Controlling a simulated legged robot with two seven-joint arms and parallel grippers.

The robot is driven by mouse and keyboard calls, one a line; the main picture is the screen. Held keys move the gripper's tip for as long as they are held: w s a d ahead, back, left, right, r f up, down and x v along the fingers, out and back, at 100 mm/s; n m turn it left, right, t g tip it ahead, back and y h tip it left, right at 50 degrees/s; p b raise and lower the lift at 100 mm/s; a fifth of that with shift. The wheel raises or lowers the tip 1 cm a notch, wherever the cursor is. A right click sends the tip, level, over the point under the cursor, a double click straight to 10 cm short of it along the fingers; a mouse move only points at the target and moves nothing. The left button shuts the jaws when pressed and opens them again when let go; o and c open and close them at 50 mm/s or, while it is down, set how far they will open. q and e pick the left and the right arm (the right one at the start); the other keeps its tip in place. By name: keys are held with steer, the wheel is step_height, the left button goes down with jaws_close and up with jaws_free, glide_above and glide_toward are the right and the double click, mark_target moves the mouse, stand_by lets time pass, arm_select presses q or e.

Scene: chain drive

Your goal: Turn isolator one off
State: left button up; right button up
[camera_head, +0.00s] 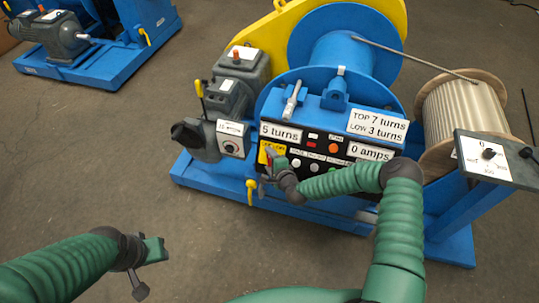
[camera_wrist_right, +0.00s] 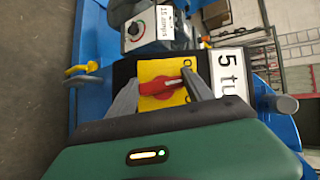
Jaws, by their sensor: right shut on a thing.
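A red rotary handle (camera_wrist_right: 160,87) sits on a yellow plate (camera_wrist_right: 152,70) with partly hidden black lettering. This is the isolator switch at the left end of the black control panel, and the yellow plate also shows in the head view (camera_head: 278,148). My right gripper (camera_wrist_right: 158,84) is shut on the red handle, with one grey finger at each end of it. The handle lies nearly level across the wrist picture. In the head view my right gripper (camera_head: 270,165) partly covers the switch. My left gripper (camera_head: 147,268) hangs over bare floor, away from the machine; its jaw gap is unclear.
The panel carries a "5 turns" label (camera_head: 281,133), an orange button (camera_head: 334,148) and other small buttons. A grey box with a dial (camera_head: 231,147) stands to the left. A yellow-handled lever (camera_head: 251,190) hangs below. A dial stand (camera_head: 488,155) is at right.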

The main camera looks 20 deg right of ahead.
steer(key=n+g+p, duration=0.2)
steer(key=n+p, duration=0.1)
steer(key=shift+r, duration=0.25)
steer(key=shift+f+n+g+h+p, duration=0.2)
steer(key=shift+n+g+h+p, duration=0.2)
steer(key=shift+n+g+p, duration=0.9)
steer(key=o, duration=1.1)
steer(key=shift+c, duration=0.2)
steer(key=o, duration=0.3)
steer(key=shift+f, duration=0.1)
steer(key=v, duration=1.6)
steer(key=shift+s, duration=0.35)
